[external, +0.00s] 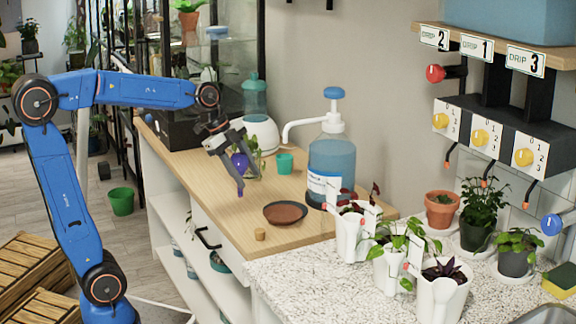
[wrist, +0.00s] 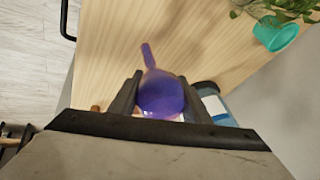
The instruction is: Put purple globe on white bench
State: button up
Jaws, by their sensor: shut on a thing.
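The purple globe (external: 240,161) is a round bulb with a thin stem; in the wrist view its bulb (wrist: 160,94) sits between the two fingers and its stem points away from me. My gripper (external: 232,150) is shut on the bulb; the wrist view shows both fingers (wrist: 160,97) against its sides. The globe is held over the wooden top of the white bench (external: 205,163), stem pointing down. I cannot tell how large the gap under the stem tip is. A white speckled counter (external: 300,270) stands at the front right.
On the wooden top are a brown saucer (external: 285,213), a teal cup (external: 285,163), a leafy plant, a cork (external: 260,234) and a blue pump bottle (external: 332,160). Potted plants crowd the speckled counter. Bare wood shows around the saucer.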

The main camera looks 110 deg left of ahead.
jog(key=shift+f, duration=0.8)
jog(key=o, duration=1.1)
jog(key=shift+f, duration=0.1)
jog(key=v, duration=1.2)
